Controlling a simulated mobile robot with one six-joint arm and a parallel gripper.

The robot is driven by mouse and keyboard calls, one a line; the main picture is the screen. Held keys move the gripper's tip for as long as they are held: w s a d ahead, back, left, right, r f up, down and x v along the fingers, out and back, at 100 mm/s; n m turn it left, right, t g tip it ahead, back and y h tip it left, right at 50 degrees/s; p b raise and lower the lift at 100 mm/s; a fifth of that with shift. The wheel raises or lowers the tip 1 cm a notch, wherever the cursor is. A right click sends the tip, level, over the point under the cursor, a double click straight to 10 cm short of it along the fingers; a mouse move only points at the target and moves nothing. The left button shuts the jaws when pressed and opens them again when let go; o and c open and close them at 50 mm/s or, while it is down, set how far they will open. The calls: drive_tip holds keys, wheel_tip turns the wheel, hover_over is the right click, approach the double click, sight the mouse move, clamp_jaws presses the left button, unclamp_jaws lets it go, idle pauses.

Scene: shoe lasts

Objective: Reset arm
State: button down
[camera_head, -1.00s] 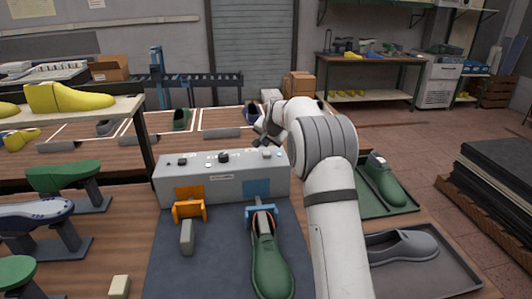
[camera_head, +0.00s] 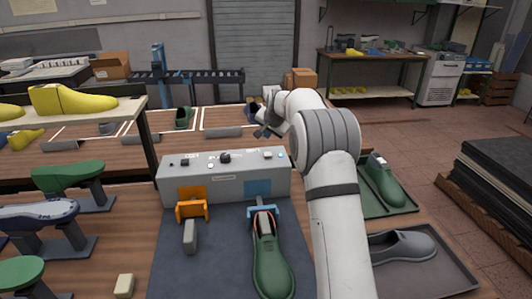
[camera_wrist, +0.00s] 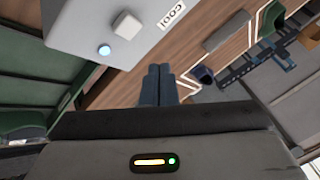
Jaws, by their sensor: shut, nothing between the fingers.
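My white arm rises at the right of centre in the head view, bent over at the top. My gripper (camera_head: 262,131) is at its far end, above the back right of the grey control box (camera_head: 225,185). In the wrist view my gripper (camera_wrist: 158,70) shows its two dark fingers side by side, shut with nothing between them. The control box (camera_wrist: 120,55) with a white button and a lit blue button is at the upper left there, apart from the fingers.
A green shoe (camera_head: 270,260) lies on the dark mat (camera_head: 185,272) by a blue clamp (camera_head: 262,213); an orange clamp (camera_head: 192,207) is beside it. Green (camera_head: 388,182) and grey (camera_head: 402,245) shoes sit in trays at right. Green lasts (camera_head: 70,176) stand at left.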

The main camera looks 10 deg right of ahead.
drive_tip(key=s+r+n+g, duration=0.15)
drive_tip(key=s+r, duration=0.25)
drive_tip(key=s, duration=1)
drive_tip(key=s+r+n+g, duration=0.1)
drive_tip(key=s+r+n, duration=0.3)
drive_tip(key=s, duration=0.9)
drive_tip(key=s+f+n, duration=0.1)
drive_tip(key=s+f, duration=0.2)
drive_tip(key=s, duration=1)
drive_tip(key=s+f+n+g, duration=0.1)
drive_tip(key=s+f, duration=0.2)
drive_tip(key=s, duration=1)
drive_tip(key=shift+s+h, duration=0.25)
drive_tip(key=shift+h, duration=0.15)
